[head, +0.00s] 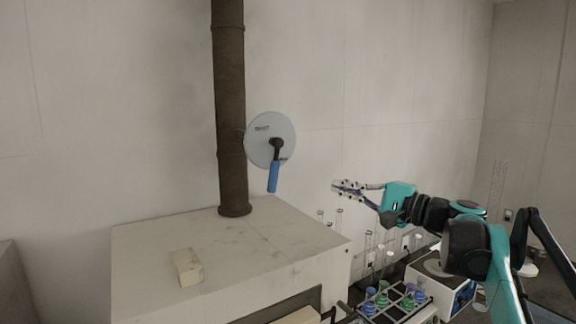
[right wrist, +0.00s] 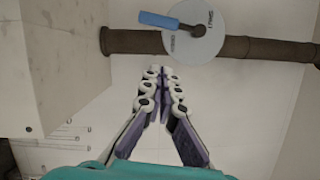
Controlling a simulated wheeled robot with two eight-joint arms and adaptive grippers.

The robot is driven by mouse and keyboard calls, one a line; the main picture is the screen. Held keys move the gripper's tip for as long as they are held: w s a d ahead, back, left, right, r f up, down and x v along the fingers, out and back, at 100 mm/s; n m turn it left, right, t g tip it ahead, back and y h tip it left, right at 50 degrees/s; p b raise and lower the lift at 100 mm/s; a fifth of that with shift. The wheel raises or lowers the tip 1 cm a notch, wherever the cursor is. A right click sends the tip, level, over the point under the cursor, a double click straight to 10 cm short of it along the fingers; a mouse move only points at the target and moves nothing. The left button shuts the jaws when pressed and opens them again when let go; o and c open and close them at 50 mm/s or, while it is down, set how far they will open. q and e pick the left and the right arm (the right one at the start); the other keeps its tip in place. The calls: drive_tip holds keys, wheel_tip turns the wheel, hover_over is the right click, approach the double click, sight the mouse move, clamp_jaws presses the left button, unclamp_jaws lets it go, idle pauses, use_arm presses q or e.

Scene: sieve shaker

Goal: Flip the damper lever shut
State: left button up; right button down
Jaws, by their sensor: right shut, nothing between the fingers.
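The damper lever has a blue handle (head: 273,176) that hangs down from a dark pivot on a round pale plate (head: 262,140). The plate is fixed to the side of a rusty vertical pipe (head: 231,105). In the right wrist view, which is turned, the blue handle (right wrist: 158,20), plate (right wrist: 205,38) and pipe (right wrist: 262,49) lie beyond the fingertips. My right gripper (head: 337,187) is shut and empty, to the right of the handle and apart from it. Its fingers (right wrist: 160,72) meet at the tips. My left gripper is not in view.
The pipe rises from a pale box-shaped furnace (head: 140,243) with a small beige block (head: 187,268) on top. To the right, a rack (head: 398,306) holds several coloured flasks, with glass tubes and a white device (head: 437,287) nearby. The space between handle and right gripper is clear.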

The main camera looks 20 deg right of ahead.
drive_tip(key=shift+s+a, duration=0.1)
drive_tip(key=shift+a, duration=0.05)
drive_tip(key=p, duration=0.2)
approach(275, 165)
drive_tip(key=w+d+f, duration=0.2)
drive_tip(key=w+d, duration=0.1)
drive_tip(key=w, duration=0.2)
drive_tip(key=a, duration=0.1)
drive_tip(key=w+a, duration=0.1)
drive_tip(key=a, duration=0.2)
drive_tip(key=shift+w, duration=0.4)
drive_tip(key=shift+a, duration=0.2)
